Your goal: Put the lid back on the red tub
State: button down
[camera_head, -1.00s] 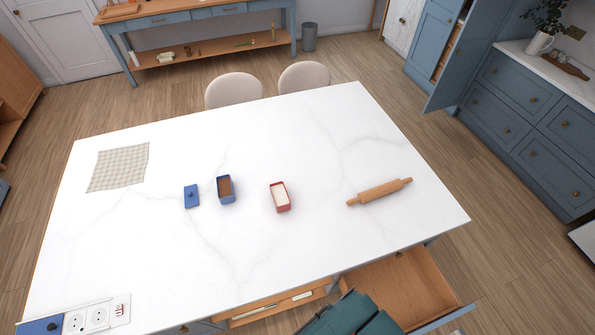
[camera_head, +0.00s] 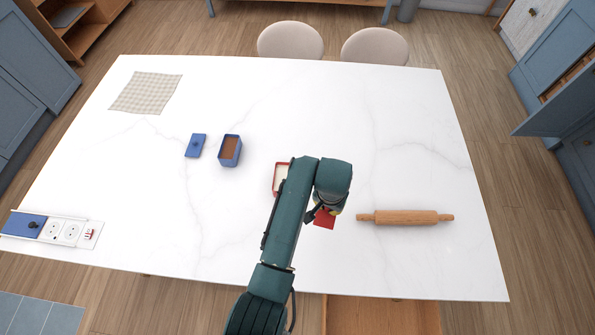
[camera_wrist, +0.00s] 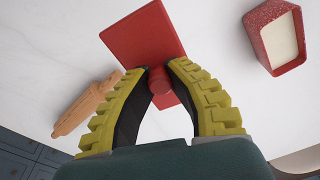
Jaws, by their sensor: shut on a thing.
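The red tub (camera_head: 279,181) stands open on the white table with pale contents inside, partly hidden behind my arm. It also shows at the upper right of the wrist view (camera_wrist: 254,38). My gripper (camera_wrist: 160,80) is shut on the round knob of the red lid (camera_wrist: 143,38), with a yellow-edged finger on each side. The lid also shows in the head view (camera_head: 325,218), just right of the tub and apart from it. I cannot tell its exact height above the table.
A rolling pin (camera_head: 405,218) lies right of the lid. A blue tub (camera_head: 230,151) with brown contents and a blue lid (camera_head: 195,146) lie to the left. A checked cloth (camera_head: 146,92) lies far left.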

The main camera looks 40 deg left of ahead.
jog(key=w+a+n+b, duration=0.2)
jog(key=a+b, duration=1.1)
jog(key=a, duration=0.7)
jog(key=shift+w+a+f+n+b, duration=0.15)
jog(key=shift+w+n+b, duration=0.15)
jog(key=shift+w+b, duration=0.15)
jog(key=shift+r+p, duration=0.25)
jog(key=shift+p, duration=0.6)
notch_tip(320, 180, down, 6)
jog(key=b, duration=0.5)
jog(key=shift+f+b, duration=0.65)
jog(key=shift+b, duration=0.2)
jog(key=c, duration=0.5)
grip_release()
